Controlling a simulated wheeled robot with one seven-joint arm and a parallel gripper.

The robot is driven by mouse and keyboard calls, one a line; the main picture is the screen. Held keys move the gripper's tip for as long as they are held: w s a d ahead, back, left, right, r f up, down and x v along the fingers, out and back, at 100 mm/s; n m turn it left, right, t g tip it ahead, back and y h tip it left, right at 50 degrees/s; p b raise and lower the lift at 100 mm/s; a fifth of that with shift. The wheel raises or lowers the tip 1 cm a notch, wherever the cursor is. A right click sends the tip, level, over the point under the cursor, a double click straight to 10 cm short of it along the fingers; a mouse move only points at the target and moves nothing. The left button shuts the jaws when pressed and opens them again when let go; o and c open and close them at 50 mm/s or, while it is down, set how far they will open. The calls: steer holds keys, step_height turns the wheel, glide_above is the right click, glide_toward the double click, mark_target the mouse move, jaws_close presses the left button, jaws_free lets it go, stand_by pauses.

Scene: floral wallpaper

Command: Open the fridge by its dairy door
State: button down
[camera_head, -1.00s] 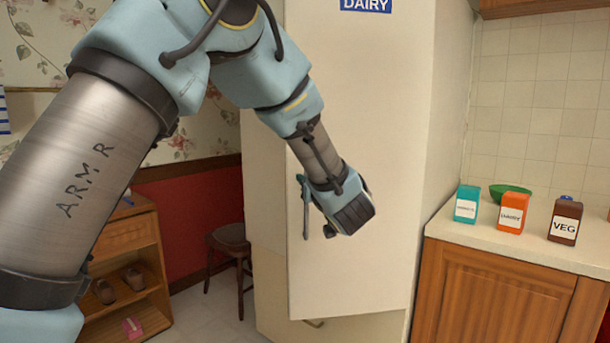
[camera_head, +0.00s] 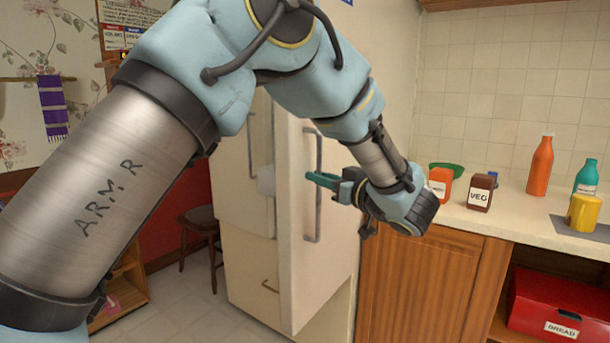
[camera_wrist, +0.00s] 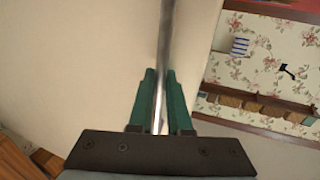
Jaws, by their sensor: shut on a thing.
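The dairy door (camera_head: 310,265) is a tall cream fridge door in the middle of the head view. It stands at an angle out from the fridge body (camera_head: 245,215), so it looks ajar. Only a sliver of its blue label (camera_head: 347,2) shows at the top edge. A long upright grey handle (camera_head: 313,225) is on its face. My gripper (camera_head: 322,181) has its green fingers shut on this handle. In the wrist view the metal handle bar (camera_wrist: 165,50) runs upright between the two green fingers (camera_wrist: 161,105). My arm hides the door's upper part.
A red bread box (camera_head: 560,305) is below. A dark stool (camera_head: 200,235) stands left. Floor shows at lower left.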

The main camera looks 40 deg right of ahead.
steer(key=shift+s+d, duration=0.45)
steer(key=shift+s, duration=0.3)
steer(key=shift+r, duration=0.1)
steer(key=c, duration=0.9)
jaws_free()
steer(key=shift+o, duration=0.2)
steer(key=s+b, duration=0.2)
steer(key=s, duration=0.8)
steer(key=shift+s+a+b, duration=0.25)
steer(key=shift+s+b, duration=0.05)
steer(key=shift+s, duration=0.05)
